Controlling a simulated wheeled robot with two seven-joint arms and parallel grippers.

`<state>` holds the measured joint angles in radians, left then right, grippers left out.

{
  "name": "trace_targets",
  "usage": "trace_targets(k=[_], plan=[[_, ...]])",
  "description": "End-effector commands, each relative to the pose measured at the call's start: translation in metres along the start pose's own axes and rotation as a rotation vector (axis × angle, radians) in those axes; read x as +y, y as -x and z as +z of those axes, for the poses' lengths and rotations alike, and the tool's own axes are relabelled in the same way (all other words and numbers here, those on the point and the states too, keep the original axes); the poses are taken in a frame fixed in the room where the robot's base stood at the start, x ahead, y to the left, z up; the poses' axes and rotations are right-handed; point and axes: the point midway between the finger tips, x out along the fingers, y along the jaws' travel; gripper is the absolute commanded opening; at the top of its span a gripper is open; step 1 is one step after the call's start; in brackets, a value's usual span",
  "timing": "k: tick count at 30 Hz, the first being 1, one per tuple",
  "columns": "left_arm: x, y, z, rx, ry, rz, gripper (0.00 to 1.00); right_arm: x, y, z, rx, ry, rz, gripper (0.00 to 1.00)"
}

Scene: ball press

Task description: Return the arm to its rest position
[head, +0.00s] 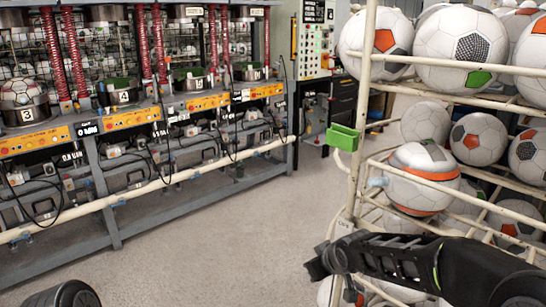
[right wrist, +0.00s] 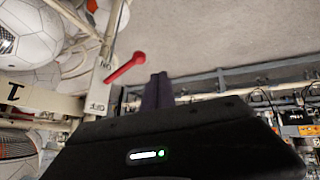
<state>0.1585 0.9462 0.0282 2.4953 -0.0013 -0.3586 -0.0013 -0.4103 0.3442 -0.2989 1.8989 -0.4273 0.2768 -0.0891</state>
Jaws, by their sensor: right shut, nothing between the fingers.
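My right arm comes in from the lower right of the head view, in front of the ball rack. My right gripper (head: 319,266) is at its left end, beside the rack's lower front post. In the right wrist view the gripper's dark fingers (right wrist: 157,92) are together, with nothing between them. No ball is held. My left gripper is not in view; a dark rounded part at the lower left edge of the head view seems to be part of my left arm.
A cream rack (head: 349,170) full of soccer balls stands at the right, with a green holder (head: 343,137) on its post. A row of ball presses (head: 130,120) lines the left. Grey floor (head: 220,225) between them is clear. A red handle (right wrist: 125,68) shows near the rack.

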Motion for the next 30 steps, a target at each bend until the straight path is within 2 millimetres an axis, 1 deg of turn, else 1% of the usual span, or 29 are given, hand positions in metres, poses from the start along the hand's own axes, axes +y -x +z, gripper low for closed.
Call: trace_targets(k=[1, 2, 3, 5, 6, 8, 9, 11, 12, 14, 15, 18, 21, 24, 30], plan=[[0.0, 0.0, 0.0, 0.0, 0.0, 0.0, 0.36, -0.022, -0.009, 0.007, 0.014, -0.023, -0.036, 0.0], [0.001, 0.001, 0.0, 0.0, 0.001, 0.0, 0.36, -0.035, -0.015, 0.013, 0.019, -0.044, -0.057, 0.0], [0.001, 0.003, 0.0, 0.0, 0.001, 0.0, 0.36, -0.052, -0.025, 0.025, 0.017, -0.078, -0.086, 0.0], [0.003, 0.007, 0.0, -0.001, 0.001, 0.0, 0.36, -0.075, -0.04, 0.053, -0.006, -0.14, -0.125, 0.0], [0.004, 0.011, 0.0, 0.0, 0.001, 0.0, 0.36, -0.092, -0.049, 0.076, -0.028, -0.187, -0.15, 0.0], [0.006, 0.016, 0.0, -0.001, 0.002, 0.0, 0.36, -0.115, -0.06, 0.117, -0.076, -0.265, -0.18, 0.0], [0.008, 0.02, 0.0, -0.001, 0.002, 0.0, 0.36, -0.131, -0.064, 0.146, -0.116, -0.32, -0.197, 0.0], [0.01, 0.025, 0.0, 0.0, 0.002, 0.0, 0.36, -0.152, -0.065, 0.191, -0.181, -0.402, -0.215, 0.0], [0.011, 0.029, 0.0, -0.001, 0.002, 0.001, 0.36, -0.167, -0.063, 0.221, -0.229, -0.455, -0.225, 0.0], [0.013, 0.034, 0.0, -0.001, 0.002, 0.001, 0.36, -0.187, -0.055, 0.262, -0.301, -0.528, -0.236, 0.0], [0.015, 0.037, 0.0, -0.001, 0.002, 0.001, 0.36, -0.199, -0.048, 0.287, -0.35, -0.572, -0.242, 0.0], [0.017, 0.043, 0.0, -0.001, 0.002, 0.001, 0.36, -0.227, -0.027, 0.335, -0.461, -0.652, -0.263, 0.0], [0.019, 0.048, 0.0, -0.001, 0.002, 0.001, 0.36, -0.246, -0.01, 0.364, -0.544, -0.701, -0.287, 0.0], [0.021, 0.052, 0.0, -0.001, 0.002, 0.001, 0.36, -0.252, -0.004, 0.379, -0.586, -0.743, -0.293, 0.0], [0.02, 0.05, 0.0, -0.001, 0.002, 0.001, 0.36, -0.249, -0.006, 0.381, -0.586, -0.752, -0.287, 0.0]])
